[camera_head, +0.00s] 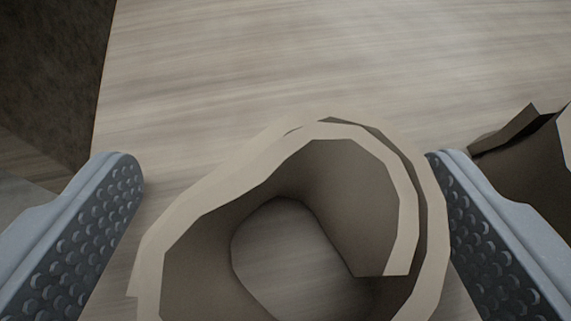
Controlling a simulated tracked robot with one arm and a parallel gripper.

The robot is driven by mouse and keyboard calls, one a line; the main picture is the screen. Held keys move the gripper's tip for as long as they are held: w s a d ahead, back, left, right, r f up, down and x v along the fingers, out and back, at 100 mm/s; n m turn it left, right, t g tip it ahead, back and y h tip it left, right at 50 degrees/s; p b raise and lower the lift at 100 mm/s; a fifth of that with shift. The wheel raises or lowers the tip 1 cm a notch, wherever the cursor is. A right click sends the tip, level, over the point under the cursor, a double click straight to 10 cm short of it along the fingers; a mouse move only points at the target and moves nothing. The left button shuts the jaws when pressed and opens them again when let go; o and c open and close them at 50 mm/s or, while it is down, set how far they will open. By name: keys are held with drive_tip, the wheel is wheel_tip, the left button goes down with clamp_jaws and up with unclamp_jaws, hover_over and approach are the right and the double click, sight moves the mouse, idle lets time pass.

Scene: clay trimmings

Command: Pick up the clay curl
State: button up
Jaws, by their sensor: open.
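The clay curl (402,195) is a beige-brown strip rolled into a loose spiral. It lies on the pale wood surface in the lower middle of the view, and its near side is cut off by the bottom edge. My gripper (285,170) is open, with one grey studded finger on each side of the curl. The left finger stands a little apart from the curl. The right finger is very close to its outer wall; I cannot tell whether they touch. Nothing is held.
Another brown clay piece (540,165) lies at the right edge, just beyond the right finger and partly hidden by it. The pale wood surface (330,60) is clear behind the curl. Its left edge drops to a dark area (50,70).

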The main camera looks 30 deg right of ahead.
drive_tip(key=c, duration=1.1)
